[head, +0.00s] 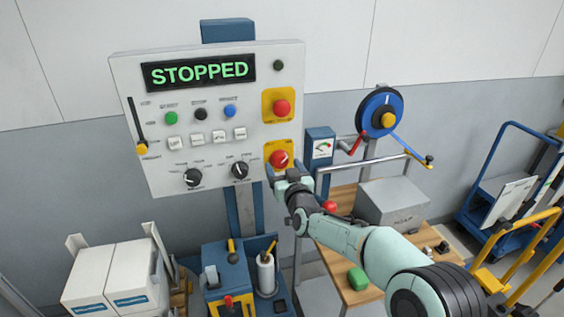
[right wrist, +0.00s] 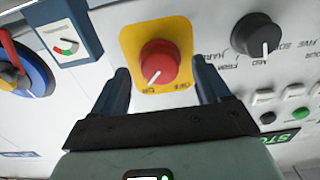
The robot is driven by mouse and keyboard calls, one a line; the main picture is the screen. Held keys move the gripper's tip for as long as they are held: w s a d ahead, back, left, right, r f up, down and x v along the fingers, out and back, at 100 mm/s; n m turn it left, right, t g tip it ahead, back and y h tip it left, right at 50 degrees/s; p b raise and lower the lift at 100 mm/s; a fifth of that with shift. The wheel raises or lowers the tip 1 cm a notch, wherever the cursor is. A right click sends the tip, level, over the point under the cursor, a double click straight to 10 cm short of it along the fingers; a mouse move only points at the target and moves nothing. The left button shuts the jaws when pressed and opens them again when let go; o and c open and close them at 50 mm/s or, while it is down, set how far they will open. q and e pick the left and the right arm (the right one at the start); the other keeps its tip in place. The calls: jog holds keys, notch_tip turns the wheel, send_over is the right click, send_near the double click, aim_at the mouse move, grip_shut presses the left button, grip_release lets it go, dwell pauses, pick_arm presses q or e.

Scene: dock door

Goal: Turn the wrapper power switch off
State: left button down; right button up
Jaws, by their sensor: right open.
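The switch (head: 279,159) is a red round knob on a yellow plate at the lower right of the control panel (head: 218,135). In the right wrist view the knob (right wrist: 158,62) shows upside down, its white pointer line towards the lower left, near one of two small labels I cannot read. In the head view the line leans to the upper right. My right gripper (head: 281,171) is open at the panel; in its wrist view its two dark fingers (right wrist: 162,80) stand on either side of the knob, apart from it. My left gripper is not in view.
A second red button (head: 281,107) on a yellow plate sits above. The green display (head: 199,72) reads STOPPED. A black dial (head: 240,170) is left of the switch; a gauge box (head: 320,147) and a blue handwheel (head: 380,113) stand to the right. A wooden table (head: 345,200) lies below.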

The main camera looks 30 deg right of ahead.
jog(key=shift+x, duration=1.05)
jog(key=shift+s, duration=0.1)
jog(key=c, duration=1)
jog(key=shift+c, duration=0.2)
